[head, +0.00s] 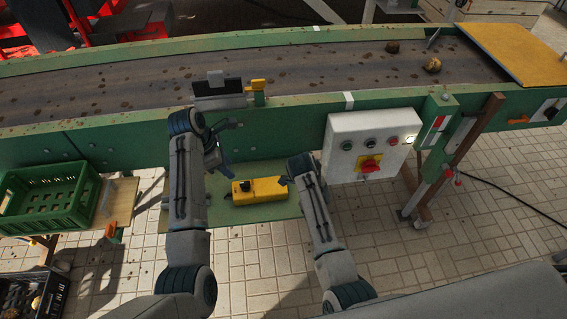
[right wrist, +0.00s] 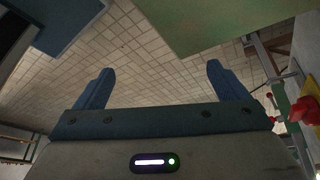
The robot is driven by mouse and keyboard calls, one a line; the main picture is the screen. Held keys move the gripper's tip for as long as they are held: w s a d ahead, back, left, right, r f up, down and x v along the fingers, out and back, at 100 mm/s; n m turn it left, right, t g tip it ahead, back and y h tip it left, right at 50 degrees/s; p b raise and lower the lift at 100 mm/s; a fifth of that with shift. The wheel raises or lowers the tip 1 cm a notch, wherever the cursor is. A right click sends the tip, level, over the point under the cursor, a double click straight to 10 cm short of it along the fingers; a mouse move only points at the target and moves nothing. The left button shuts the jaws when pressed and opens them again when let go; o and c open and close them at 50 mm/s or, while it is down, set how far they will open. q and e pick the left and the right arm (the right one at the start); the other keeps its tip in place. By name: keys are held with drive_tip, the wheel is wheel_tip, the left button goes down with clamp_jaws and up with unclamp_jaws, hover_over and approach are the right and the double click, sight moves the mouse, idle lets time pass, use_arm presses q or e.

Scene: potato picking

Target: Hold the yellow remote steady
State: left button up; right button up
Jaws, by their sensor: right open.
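The yellow remote (head: 262,190), a long box with dark parts on top, lies on a green shelf (head: 222,212) below the conveyor's side. My left gripper (head: 229,146) is above and left of the remote, with its fingers apart and nothing visible between them. My right gripper (head: 286,178) is close to the remote's right end in the head view, partly hidden by its own arm; I cannot tell whether they touch. In the right wrist view my right gripper (right wrist: 155,88) has its fingers wide apart with only floor between them. The remote is not visible there.
The white control box (head: 370,145) with buttons and a red-yellow switch stands right of my right gripper. The conveyor (head: 300,70) runs behind, with a few potatoes at right. A green crate (head: 50,197) sits at left. Tiled floor lies below.

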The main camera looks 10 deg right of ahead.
sight(266, 189)
drive_tip(key=w+a+r+n+t+y, duration=0.35)
drive_tip(key=w+a+r+n, duration=0.25)
drive_tip(key=w+a+r, duration=0.5)
drive_tip(key=shift+g, duration=0.25)
drive_tip(key=f, duration=0.3)
drive_tip(key=d+f, duration=0.1)
drive_tip(key=f, duration=0.3)
drive_tip(key=w+f, duration=0.1)
drive_tip(key=f, duration=0.3)
drive_tip(key=shift+d, duration=0.35)
